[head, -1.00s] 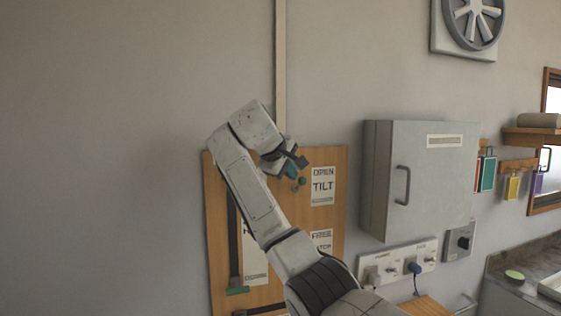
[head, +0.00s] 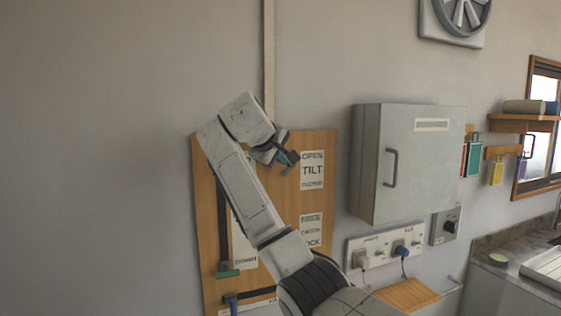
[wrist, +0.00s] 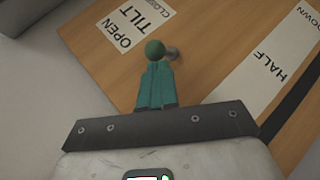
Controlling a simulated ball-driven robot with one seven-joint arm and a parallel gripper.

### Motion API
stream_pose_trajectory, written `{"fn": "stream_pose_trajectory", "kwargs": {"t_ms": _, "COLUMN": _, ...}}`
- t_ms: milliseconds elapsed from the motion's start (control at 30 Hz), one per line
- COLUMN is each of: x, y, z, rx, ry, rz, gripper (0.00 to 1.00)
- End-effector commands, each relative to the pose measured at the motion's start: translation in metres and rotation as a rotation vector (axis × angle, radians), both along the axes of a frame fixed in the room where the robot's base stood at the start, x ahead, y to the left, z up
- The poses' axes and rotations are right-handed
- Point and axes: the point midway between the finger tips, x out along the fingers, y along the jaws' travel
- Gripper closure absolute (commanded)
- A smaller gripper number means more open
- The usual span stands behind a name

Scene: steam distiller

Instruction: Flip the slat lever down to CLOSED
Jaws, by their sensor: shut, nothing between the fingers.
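The slat lever shows in the wrist view as a green ball knob (wrist: 154,49) with a grey pivot (wrist: 171,53) just to its right. It sits beside the OPEN/TILT/CLOSED label (wrist: 125,26), which also shows in the head view (head: 312,170). I cannot tell the lever's exact angle. My gripper (wrist: 156,68) has its teal fingers shut and empty, with the tips right at the knob; contact is not clear. In the head view my gripper (head: 290,159) is left of the label and hides most of the lever.
A grey cabinet (head: 430,165) juts out right of the board. Sockets with plugs (head: 385,246) sit below it. The wall left of the board is bare.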

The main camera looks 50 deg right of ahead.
Motion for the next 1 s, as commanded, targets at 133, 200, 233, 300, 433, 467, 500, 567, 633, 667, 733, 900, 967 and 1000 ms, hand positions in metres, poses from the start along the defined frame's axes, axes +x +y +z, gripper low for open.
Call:
{"fn": "stream_pose_trajectory", "kwargs": {"t_ms": 133, "x": -0.001, "y": 0.0, "z": -0.005, "rx": -0.024, "ry": -0.035, "rz": 0.0, "gripper": 1.0}}
{"fn": "stream_pose_trajectory", "kwargs": {"t_ms": 200, "x": -0.001, "y": 0.0, "z": -0.006, "rx": -0.036, "ry": -0.055, "rz": 0.001, "gripper": 1.0}}
{"fn": "stream_pose_trajectory", "kwargs": {"t_ms": 233, "x": -0.001, "y": 0.0, "z": -0.007, "rx": -0.042, "ry": -0.065, "rz": -0.001, "gripper": 1.0}}
{"fn": "stream_pose_trajectory", "kwargs": {"t_ms": 300, "x": -0.001, "y": 0.0, "z": -0.009, "rx": -0.063, "ry": -0.093, "rz": 0.0, "gripper": 1.0}}
{"fn": "stream_pose_trajectory", "kwargs": {"t_ms": 433, "x": -0.002, "y": 0.001, "z": -0.015, "rx": -0.09, "ry": -0.134, "rz": 0.0, "gripper": 1.0}}
{"fn": "stream_pose_trajectory", "kwargs": {"t_ms": 467, "x": -0.002, "y": 0.001, "z": -0.016, "rx": -0.098, "ry": -0.147, "rz": 0.0, "gripper": 1.0}}
{"fn": "stream_pose_trajectory", "kwargs": {"t_ms": 500, "x": -0.003, "y": 0.002, "z": -0.019, "rx": -0.111, "ry": -0.165, "rz": 0.0, "gripper": 1.0}}
{"fn": "stream_pose_trajectory", "kwargs": {"t_ms": 567, "x": -0.004, "y": 0.002, "z": -0.023, "rx": -0.132, "ry": -0.197, "rz": 0.0, "gripper": 1.0}}
{"fn": "stream_pose_trajectory", "kwargs": {"t_ms": 633, "x": -0.005, "y": 0.003, "z": -0.028, "rx": -0.163, "ry": -0.242, "rz": 0.0, "gripper": 1.0}}
{"fn": "stream_pose_trajectory", "kwargs": {"t_ms": 667, "x": -0.006, "y": 0.003, "z": -0.03, "rx": -0.177, "ry": -0.265, "rz": -0.001, "gripper": 1.0}}
{"fn": "stream_pose_trajectory", "kwargs": {"t_ms": 733, "x": -0.008, "y": 0.004, "z": -0.034, "rx": -0.202, "ry": -0.302, "rz": 0.0, "gripper": 1.0}}
{"fn": "stream_pose_trajectory", "kwargs": {"t_ms": 900, "x": -0.011, "y": 0.006, "z": -0.049, "rx": -0.233, "ry": -0.345, "rz": 0.0, "gripper": 1.0}}
{"fn": "stream_pose_trajectory", "kwargs": {"t_ms": 967, "x": -0.011, "y": 0.007, "z": -0.054, "rx": -0.264, "ry": -0.393, "rz": 0.0, "gripper": 1.0}}
{"fn": "stream_pose_trajectory", "kwargs": {"t_ms": 1000, "x": -0.012, "y": 0.007, "z": -0.058, "rx": -0.286, "ry": -0.425, "rz": -0.001, "gripper": 1.0}}
